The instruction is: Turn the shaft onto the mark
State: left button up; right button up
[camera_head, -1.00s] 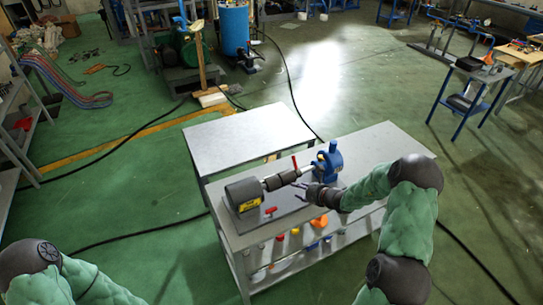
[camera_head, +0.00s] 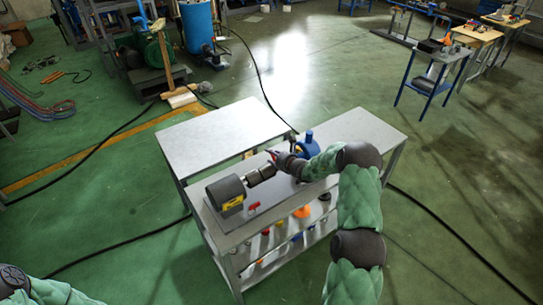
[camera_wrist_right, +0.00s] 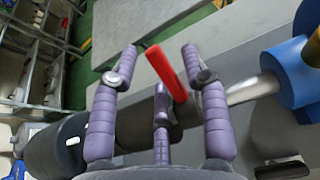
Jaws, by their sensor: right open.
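A dark grey motor (camera_head: 226,190) with a yellow label sits on the bench, joined through a dark coupling (camera_head: 262,174) to a blue pump (camera_head: 307,145). The wrist view shows the bare silver shaft (camera_wrist_right: 252,89) beside the blue pump body (camera_wrist_right: 293,75). A red lever (camera_wrist_right: 165,72) stands up from the coupling; a bit of it shows in the head view (camera_head: 273,155). My right gripper (camera_wrist_right: 158,62) is open above the coupling, its purple fingers spread around the lever without a clear grip. The mark cannot be made out. My left gripper is out of view.
A red T-shaped piece (camera_head: 254,206) lies on the base plate in front of the motor. A bare grey table (camera_head: 220,135) adjoins the bench behind. The bench top is clear at the right (camera_head: 365,130). Several coloured items stand on the lower shelf.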

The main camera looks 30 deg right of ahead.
jog(key=shift+w+a+f, duration=0.1)
jog(key=shift+w+f, duration=0.15)
jog(key=shift+w, duration=0.45)
